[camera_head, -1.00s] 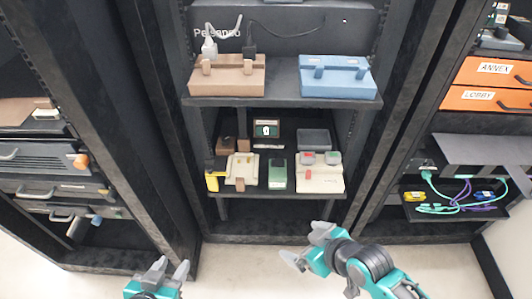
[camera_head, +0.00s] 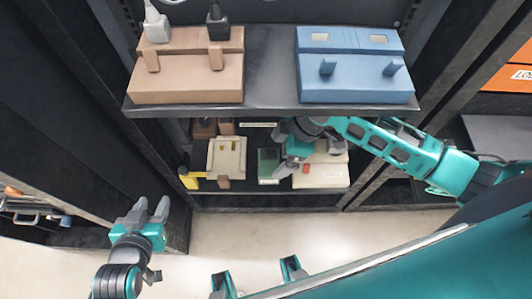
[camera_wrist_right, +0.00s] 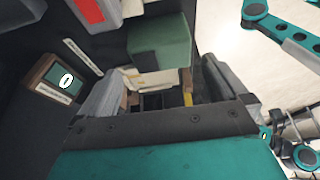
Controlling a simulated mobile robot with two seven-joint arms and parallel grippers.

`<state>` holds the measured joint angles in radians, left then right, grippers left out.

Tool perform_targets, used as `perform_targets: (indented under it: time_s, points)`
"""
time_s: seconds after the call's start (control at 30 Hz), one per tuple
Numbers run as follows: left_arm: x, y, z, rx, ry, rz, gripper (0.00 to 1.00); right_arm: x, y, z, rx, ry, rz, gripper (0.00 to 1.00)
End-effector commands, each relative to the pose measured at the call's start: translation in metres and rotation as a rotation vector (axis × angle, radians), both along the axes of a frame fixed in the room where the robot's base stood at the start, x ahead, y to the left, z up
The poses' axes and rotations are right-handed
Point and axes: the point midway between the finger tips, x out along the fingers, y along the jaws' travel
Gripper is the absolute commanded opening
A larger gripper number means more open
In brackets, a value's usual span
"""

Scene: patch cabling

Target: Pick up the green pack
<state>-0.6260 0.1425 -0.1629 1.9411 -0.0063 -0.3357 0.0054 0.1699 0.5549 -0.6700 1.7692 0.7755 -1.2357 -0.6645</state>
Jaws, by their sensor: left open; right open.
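The green pack (camera_head: 268,166) stands on the lower shelf of the middle rack, between a cream device and a pale box. In the right wrist view the green pack (camera_wrist_right: 160,48) lies just past the fingertips, apart from the visible finger faces. My right gripper (camera_head: 280,152) is open, reaching into the lower shelf from the right, beside the pack in the head view. Its two fingers (camera_wrist_right: 160,80) are spread with nothing held between them. My left gripper (camera_head: 151,208) is open and empty, low at the left, in front of the racks.
On the lower shelf are the cream device (camera_head: 226,157), a yellow item (camera_head: 189,179) and the pale box (camera_head: 322,177) with a red part. The upper shelf (camera_head: 268,70) overhangs them, holding a brown box (camera_head: 187,82) and a blue box (camera_head: 355,82).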

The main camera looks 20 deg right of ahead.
Motion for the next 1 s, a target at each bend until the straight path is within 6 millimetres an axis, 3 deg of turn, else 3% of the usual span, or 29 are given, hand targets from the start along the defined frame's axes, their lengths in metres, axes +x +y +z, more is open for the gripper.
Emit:
perform_targets:
  time_s: [0.5, 0.83, 1.0]
  points:
    - [-0.001, 0.0, -0.019, 0.0, 0.005, 0.0, 0.43, 0.005, 0.018, -0.064, 0.002, 0.0, -0.001, 1.0]
    - [0.0, -0.002, -0.016, -0.003, 0.006, -0.003, 0.43, 0.006, 0.02, -0.069, 0.0, -0.002, -0.001, 0.99]
    - [0.0, -0.003, -0.016, -0.004, 0.004, -0.004, 0.43, 0.006, 0.02, -0.069, 0.001, -0.002, -0.002, 0.83]
